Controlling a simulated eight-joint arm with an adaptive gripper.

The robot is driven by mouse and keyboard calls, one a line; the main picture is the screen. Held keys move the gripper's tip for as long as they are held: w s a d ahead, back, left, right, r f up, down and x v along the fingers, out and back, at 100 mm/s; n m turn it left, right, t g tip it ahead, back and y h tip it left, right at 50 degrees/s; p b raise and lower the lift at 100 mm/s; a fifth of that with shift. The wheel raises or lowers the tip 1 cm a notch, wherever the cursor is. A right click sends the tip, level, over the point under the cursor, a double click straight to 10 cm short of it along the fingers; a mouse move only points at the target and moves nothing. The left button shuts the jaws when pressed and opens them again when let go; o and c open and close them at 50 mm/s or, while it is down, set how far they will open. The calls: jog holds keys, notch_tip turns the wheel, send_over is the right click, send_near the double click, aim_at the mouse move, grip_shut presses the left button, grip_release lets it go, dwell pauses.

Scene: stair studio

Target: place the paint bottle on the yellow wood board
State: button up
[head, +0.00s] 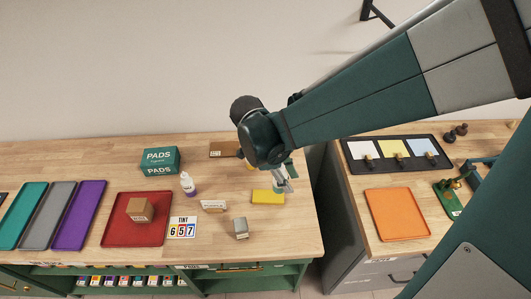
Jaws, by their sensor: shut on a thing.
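My gripper (286,185) is right of the table's middle, pointing down. It is shut on a small pale thing, mostly covered by the fingers; I cannot tell if it is a paint bottle. A yellow block (267,197) lies flat on the wood table just left of and in front of the gripper; I cannot tell if they touch. A white paint bottle with purple in its lower part (188,184) stands upright left of the gripper. A small yellow board with a clip (394,148) lies between a white and a blue one on the black tray (375,168) on the right bench.
A tag stand (213,206), a grey cube (241,228) and a number card (183,228) lie near the front. A green PADS box (160,161) and a red tray (118,233) with a brown box stand left. An orange tray (397,214) lies across the gap between benches.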

jog(key=shift+w+a+p, duration=0.35)
jog(key=shift+w+a, duration=1.35)
jog(key=shift+w, duration=0.2)
jog(key=shift+f, duration=0.15)
send_over(275, 196)
jog(key=shift+f+b, duration=0.3)
jog(key=shift+f, duration=2.5)
jog(key=shift+a+f, duration=0.1)
jog(key=shift+f, duration=2)
jog(key=shift+f+b, duration=0.2)
jog(key=shift+b, duration=0.3)
jog(key=o, duration=1)
jog(key=shift+r+p, duration=0.3)
